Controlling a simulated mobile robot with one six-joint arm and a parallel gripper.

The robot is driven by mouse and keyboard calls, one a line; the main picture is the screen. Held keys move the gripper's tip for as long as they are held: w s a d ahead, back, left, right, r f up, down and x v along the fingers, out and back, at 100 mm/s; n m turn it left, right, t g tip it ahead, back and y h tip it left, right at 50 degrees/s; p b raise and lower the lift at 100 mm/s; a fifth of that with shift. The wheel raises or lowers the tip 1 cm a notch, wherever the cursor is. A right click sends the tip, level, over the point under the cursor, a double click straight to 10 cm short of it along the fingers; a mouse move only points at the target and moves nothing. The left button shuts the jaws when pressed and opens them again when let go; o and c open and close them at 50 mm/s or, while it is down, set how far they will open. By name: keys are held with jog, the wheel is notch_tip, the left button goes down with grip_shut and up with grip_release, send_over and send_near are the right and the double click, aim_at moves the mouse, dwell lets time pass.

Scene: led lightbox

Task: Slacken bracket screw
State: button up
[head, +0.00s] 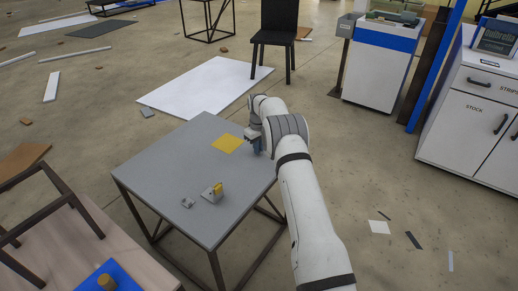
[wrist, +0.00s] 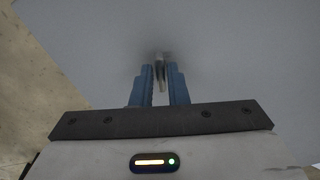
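My gripper (head: 257,148) is low over the right side of the grey table in the head view, pointing down. In the wrist view its two blue fingers (wrist: 160,75) are a small way apart. A thin grey metal piece (wrist: 160,72) shows between and just beyond the fingertips. A narrow gap seems to show on each side of it, and I cannot tell what it is. A grey bracket-like part with a yellow piece (head: 213,192) stands on the table nearer the front. A smaller grey metal part (head: 187,202) lies to its left. No screw can be made out.
The grey table (head: 165,170) has a yellow square (head: 227,143) just left of my gripper. The rest of its top is mostly clear. A wooden bench (head: 60,255) with a blue mat is at lower left. A black chair (head: 278,38) and cabinets (head: 478,110) stand farther off.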

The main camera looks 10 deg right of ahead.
jog(key=o, duration=0.3)
notch_tip(320, 180, up, 7)
jog(key=p, duration=0.4)
dwell(0.4)
